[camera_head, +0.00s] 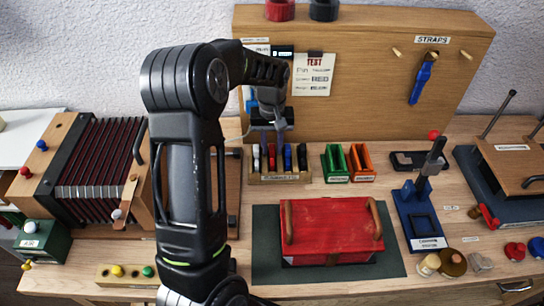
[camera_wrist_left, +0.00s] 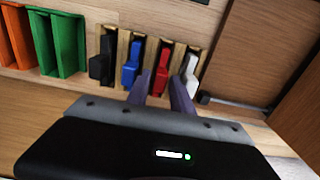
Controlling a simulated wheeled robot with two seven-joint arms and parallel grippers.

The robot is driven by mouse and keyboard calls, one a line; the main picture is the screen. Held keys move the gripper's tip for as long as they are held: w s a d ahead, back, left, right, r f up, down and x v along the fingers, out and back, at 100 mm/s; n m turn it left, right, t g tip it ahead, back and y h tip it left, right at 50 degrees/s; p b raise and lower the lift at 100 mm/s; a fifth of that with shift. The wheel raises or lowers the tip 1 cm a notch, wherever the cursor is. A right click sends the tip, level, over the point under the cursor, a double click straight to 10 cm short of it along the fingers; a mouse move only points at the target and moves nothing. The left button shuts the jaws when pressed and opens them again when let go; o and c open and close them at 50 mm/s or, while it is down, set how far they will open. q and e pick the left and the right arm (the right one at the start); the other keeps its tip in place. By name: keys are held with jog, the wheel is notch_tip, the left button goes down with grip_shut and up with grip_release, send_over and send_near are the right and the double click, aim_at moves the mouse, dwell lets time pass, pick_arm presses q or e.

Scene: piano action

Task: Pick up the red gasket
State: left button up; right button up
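A thin red piece, which looks like the red gasket (camera_head: 272,157), stands upright in a slot of the wooden rack (camera_head: 280,180). In the left wrist view the red gasket (camera_wrist_left: 163,68) stands between a blue piece (camera_wrist_left: 131,66) and a white piece (camera_wrist_left: 190,76). My left gripper (camera_head: 268,125) is over the rack, pointing down. In the left wrist view its two fingers (camera_wrist_left: 161,90) are apart, one toward each side of the red gasket's near end, with a gap between them. I cannot tell if they touch it. My right gripper is not in view.
Black pieces (camera_head: 302,157) share the rack. Green (camera_head: 334,164) and orange (camera_head: 361,162) holders stand beside it. A red box (camera_head: 335,230) lies on a dark mat in front. A wooden panel (camera_head: 370,105) rises behind. A bellows unit (camera_head: 100,160) is at the left.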

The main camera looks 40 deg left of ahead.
pick_arm(q)
jog(key=shift+f, duration=0.7)
jog(key=shift+c, duration=0.2)
grip_shut()
